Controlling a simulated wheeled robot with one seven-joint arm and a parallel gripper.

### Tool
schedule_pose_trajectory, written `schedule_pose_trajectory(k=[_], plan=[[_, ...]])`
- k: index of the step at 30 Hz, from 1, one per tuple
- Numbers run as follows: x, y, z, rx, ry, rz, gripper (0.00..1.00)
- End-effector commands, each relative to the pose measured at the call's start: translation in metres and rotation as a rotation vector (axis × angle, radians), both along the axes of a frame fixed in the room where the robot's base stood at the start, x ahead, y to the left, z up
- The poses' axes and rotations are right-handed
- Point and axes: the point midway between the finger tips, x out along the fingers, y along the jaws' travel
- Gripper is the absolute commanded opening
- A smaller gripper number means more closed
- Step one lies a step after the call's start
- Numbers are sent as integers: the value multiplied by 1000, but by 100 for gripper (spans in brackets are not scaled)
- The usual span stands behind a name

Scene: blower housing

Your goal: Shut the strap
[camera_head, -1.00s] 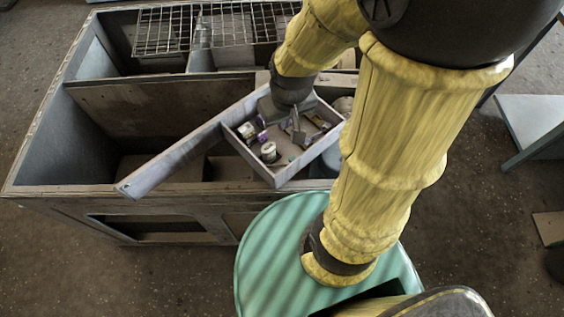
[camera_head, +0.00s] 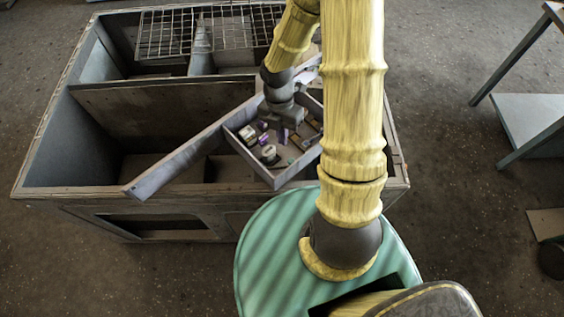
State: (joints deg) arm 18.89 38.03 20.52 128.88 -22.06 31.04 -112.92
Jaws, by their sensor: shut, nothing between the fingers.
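A long pale grey-lilac bar (camera_head: 178,162), which looks like the strap, lies slantwise across the open top of the wooden housing (camera_head: 115,196). Its near-left end reaches the housing's front edge. Its far end runs up to the right behind my arm. A shallow square tray (camera_head: 262,174) sits against the bar's right part and holds several small items. My gripper (camera_head: 284,131) points down over the tray, close to the bar's right side. It is shut and empty. I cannot tell whether its fingertips touch anything. My arm hides the tray's right side and the housing's right part.
Wire racks (camera_head: 165,35) lie over the housing's back compartments. The front-left compartment is open and deep. A small white container (camera_head: 269,154) stands in the tray. A grey table (camera_head: 525,122) stands at the right, with bare floor between it and the housing.

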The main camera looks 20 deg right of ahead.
Motion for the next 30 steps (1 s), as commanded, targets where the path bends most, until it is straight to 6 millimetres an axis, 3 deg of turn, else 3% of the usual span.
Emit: schedule_pose_trajectory(k=[3, 9, 23, 30], plan=[[1, 1, -13, 95, 34, 246, 0], [3, 3, -27, 203, 50, 516, 0], [2, 4, -31, 217, 51, 557, 0], [-7, 6, -54, 218, 57, 558, 0]])
